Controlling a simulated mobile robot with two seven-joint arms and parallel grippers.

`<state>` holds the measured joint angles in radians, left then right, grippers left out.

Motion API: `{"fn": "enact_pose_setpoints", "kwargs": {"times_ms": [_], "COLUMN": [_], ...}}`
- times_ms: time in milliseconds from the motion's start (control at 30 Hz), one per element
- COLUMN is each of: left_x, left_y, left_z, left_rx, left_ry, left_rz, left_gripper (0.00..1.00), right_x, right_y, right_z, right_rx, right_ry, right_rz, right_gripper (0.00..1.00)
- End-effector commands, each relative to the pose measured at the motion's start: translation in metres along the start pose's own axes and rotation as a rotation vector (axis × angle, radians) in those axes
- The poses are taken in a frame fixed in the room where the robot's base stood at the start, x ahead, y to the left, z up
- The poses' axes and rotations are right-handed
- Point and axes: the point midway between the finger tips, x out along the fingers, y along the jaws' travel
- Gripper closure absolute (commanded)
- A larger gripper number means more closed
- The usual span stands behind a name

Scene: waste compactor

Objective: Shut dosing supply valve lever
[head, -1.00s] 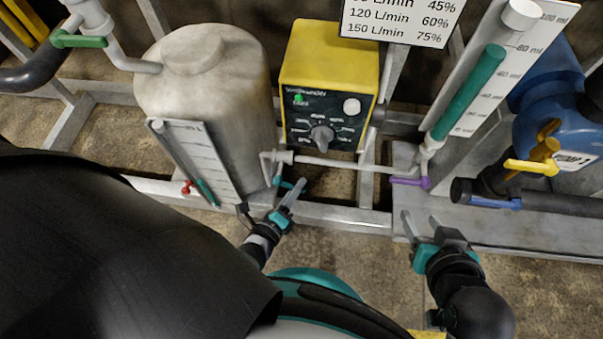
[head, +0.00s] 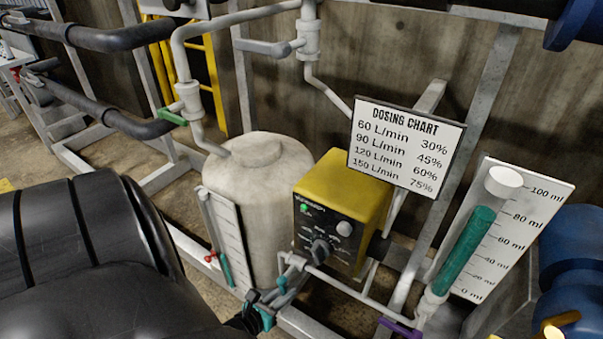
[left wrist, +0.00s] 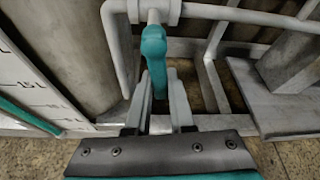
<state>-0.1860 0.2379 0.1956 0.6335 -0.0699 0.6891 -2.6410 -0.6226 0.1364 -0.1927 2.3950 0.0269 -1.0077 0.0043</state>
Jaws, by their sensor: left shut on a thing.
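A teal valve lever (left wrist: 154,50) hangs down from a white pipe in the left wrist view. In the head view the teal lever (head: 282,285) is small and partly hidden, below the yellow dosing pump (head: 345,195). My left gripper (left wrist: 158,88) has one finger on each side of the lever's lower part and is shut on it. My right gripper is out of view.
A pale tank (head: 255,190) stands left of the pump. A white pipe (head: 350,290) runs past the lever to a measuring tube with a teal part (head: 468,250). Other levers are green (head: 172,117) and purple (head: 400,328). A grey frame (head: 300,325) runs below.

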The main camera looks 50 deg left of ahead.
Motion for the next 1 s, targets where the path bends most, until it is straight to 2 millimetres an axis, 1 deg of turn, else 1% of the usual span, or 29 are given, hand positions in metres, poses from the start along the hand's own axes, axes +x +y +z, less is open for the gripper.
{"fn": "enact_pose_setpoints", "kwargs": {"times_ms": [133,333,900,933,1000], "left_x": [0.003,0.004,0.004,0.004,0.004], "left_y": [0.009,0.015,0.018,0.018,0.018], "left_z": [0.004,0.006,0.007,0.008,0.007], "left_rx": [0.077,0.141,0.171,0.171,0.171], "left_ry": [-0.008,-0.008,-0.009,-0.009,-0.009], "left_rz": [0.027,0.054,0.066,0.066,0.066], "left_gripper": [1.0,1.0,1.0,0.77,0.69], "right_x": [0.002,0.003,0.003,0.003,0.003], "right_y": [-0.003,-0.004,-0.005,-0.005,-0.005], "right_z": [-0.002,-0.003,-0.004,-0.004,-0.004], "right_rx": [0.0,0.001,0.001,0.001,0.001], "right_ry": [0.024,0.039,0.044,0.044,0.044], "right_rz": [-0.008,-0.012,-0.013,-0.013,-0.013], "right_gripper": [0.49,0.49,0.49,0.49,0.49]}}
